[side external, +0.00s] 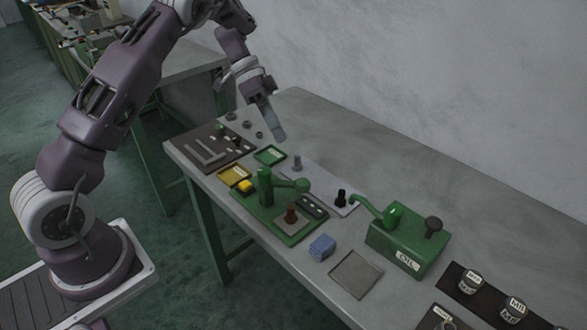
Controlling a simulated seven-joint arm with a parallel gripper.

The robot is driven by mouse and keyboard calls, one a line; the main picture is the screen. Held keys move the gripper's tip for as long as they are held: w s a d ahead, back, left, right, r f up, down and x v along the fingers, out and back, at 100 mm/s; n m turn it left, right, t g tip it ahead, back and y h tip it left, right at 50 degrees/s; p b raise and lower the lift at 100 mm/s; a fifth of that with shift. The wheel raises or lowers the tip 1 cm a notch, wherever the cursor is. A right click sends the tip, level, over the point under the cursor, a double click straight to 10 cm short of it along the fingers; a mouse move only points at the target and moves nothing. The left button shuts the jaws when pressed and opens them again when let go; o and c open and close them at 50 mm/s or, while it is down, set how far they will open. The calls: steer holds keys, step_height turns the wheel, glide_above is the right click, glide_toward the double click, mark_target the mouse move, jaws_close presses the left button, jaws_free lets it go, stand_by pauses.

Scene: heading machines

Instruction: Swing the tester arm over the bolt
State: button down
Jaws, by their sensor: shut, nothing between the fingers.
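The tester is a green stand (265,192) on a green base plate, near the middle of the table. Its green tester arm (284,183) reaches right from the top of the post and ends in a round head.
A green OIL box (406,244) with a spout stands to the right. A blue block (322,247) and a grey plate (356,274) lie in front of it. The back of the table is clear.

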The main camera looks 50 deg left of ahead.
mark_target(294, 185)
steer(key=x, duration=0.7)
steer(key=shift+d+f, duration=0.25)
steer(key=shift+f, duration=0.05)
steer(key=shift+s+d+r, duration=0.15)
steer(key=shift+s+d, duration=0.7)
steer(key=shift+d, duration=0.25)
steer(key=shift+s+d, duration=0.3)
steer(key=shift+d, duration=0.25)
steer(key=m+g, duration=0.1)
steer(key=s+d+m+g, duration=0.1)
steer(key=m, duration=0.1)
steer(key=m+g, duration=0.1)
steer(key=shift+s+d, duration=0.55)
steer(key=shift+s, duration=0.15)
